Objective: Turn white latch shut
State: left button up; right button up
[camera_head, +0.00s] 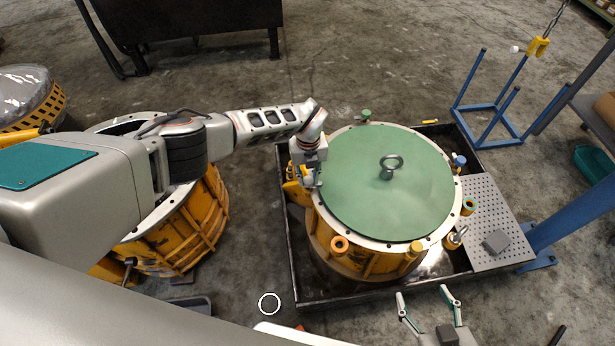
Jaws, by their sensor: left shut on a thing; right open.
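The yellow drum-shaped housing (365,262) stands upright with a flat green lid (350,185) carrying a ring eyebolt (388,166). Several small coloured fittings sit around its pale rim. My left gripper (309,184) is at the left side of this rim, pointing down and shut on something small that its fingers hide. I cannot make out a white latch there. A small white piece (515,49) shows beside the yellow hoist block (538,46) at upper right; I cannot tell whether it is the latch. My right gripper (425,293) is open and empty at the bottom, below the tray.
The housing stands in a dark tray (345,301) with a perforated plate (490,208) at right. Another yellow housing (185,235) stands at left, partly behind my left arm. A blue frame (492,125) stands at upper right. A white ring (269,303) lies on the floor.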

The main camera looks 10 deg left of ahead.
aim_at(308, 180)
pick_arm(q)
jog(key=shift+n, duration=0.6)
jog(key=o, duration=1.1)
jog(key=shift+f, duration=0.1)
jog(key=shift+w+r, duration=0.1)
jog(key=shift+r, duration=0.45)
notch_tip(308, 180, up, 11)
